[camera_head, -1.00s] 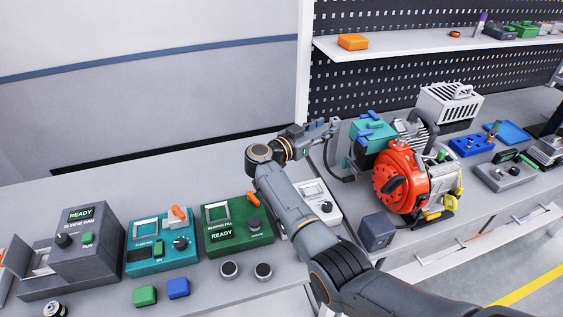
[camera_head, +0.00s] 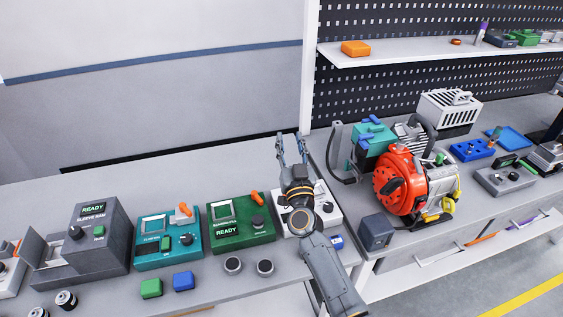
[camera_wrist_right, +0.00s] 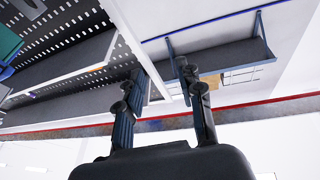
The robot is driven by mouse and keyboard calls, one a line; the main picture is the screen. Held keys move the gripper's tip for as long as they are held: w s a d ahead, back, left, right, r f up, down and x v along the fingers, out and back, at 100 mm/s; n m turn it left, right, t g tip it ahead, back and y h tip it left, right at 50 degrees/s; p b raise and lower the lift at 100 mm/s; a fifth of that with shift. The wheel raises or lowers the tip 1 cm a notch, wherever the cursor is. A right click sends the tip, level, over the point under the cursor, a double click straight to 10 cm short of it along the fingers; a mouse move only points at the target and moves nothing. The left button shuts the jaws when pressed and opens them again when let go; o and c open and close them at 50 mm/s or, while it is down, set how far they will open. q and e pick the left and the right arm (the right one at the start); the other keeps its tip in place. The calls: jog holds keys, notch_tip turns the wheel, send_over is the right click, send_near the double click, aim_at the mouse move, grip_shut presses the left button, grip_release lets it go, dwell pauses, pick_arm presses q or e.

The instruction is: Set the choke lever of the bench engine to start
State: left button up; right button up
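The bench engine (camera_head: 400,182) has a red-orange round housing and a grey metal body, and stands on the bench right of centre in the head view. A teal box with blue knobs (camera_head: 373,138) sits at its back left. Small green and yellow parts show on its right side; I cannot tell which part is the choke lever. My right gripper (camera_head: 291,139) is open and empty, left of the engine and apart from it, its fingers pointing toward the back wall. The wrist view also shows its two spread fingers (camera_wrist_right: 158,78) with nothing between them. My left gripper is not in view.
A green READY station (camera_head: 240,220), a teal station (camera_head: 168,240) and a grey sleeve ram (camera_head: 98,240) line the left bench. A white panel lies partly behind my right arm. A dark grey box (camera_head: 376,232) stands before the engine. A shelf (camera_head: 430,48) hangs behind it.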

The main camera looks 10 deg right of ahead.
jog(key=s+a+f+n+y, duration=0.1)
jog(key=y, duration=0.1)
jog(key=s+a+f+n+g+y, duration=0.1)
jog(key=s+a+n+y, duration=0.1)
jog(key=shift+s+f, duration=0.2)
jog(key=shift+f, duration=0.15)
